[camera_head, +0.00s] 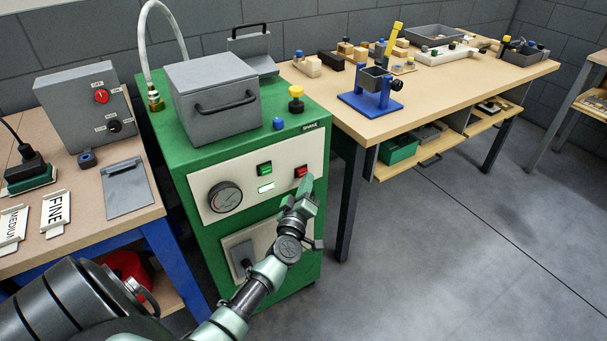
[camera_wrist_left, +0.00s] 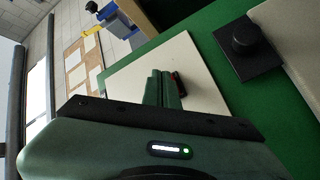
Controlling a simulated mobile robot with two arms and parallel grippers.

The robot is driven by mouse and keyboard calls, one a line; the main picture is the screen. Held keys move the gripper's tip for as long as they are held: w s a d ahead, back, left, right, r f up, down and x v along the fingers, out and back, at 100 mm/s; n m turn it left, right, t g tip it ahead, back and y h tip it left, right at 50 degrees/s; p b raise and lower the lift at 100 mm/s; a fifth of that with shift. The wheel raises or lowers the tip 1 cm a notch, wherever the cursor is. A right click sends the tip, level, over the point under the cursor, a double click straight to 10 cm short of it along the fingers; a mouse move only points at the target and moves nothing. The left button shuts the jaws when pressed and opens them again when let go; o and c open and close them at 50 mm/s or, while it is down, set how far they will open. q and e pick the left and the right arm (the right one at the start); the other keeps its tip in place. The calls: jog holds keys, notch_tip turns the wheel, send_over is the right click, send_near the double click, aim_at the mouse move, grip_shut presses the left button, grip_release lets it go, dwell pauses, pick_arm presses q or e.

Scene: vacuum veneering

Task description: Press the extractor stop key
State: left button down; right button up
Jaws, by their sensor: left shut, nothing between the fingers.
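The green cabinet (camera_head: 175,148) has a cream front panel (camera_head: 233,184) with a dial gauge, a green key (camera_head: 264,168), a small lit display and a red key (camera_head: 301,171), which I take as the stop key. My left gripper (camera_head: 308,182) is shut and empty, its fingertips at the red key's lower right. In the left wrist view the shut fingers (camera_wrist_left: 162,76) point at the panel, and the dark red key (camera_wrist_left: 179,84) shows partly behind them. I cannot tell whether the fingertips touch it. My right gripper is not in view.
A grey lidded box (camera_head: 215,105), a yellow knob (camera_head: 296,98) and a blue knob (camera_head: 278,123) are on the cabinet top. A grey switch box (camera_head: 88,105) stands on the left bench. A wooden workbench (camera_head: 440,95) stands right. The floor in front of it is clear.

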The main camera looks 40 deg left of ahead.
pick_arm(q)
jog(key=shift+w+a, duration=0.2)
jog(key=shift+a, duration=0.25)
dwell(0.5)
jog(key=shift+s+d, duration=0.1)
jog(key=shift+d, duration=0.05)
jog(key=shift+s+d+p, duration=0.3)
jog(key=shift+d+p, duration=0.05)
jog(key=shift+d, duration=0.4)
jog(key=d, duration=0.1)
jog(key=s+d+p, duration=0.1)
jog(key=d, duration=0.1)
jog(key=s+d, duration=0.1)
jog(key=shift+d, duration=0.3)
dwell(0.7)
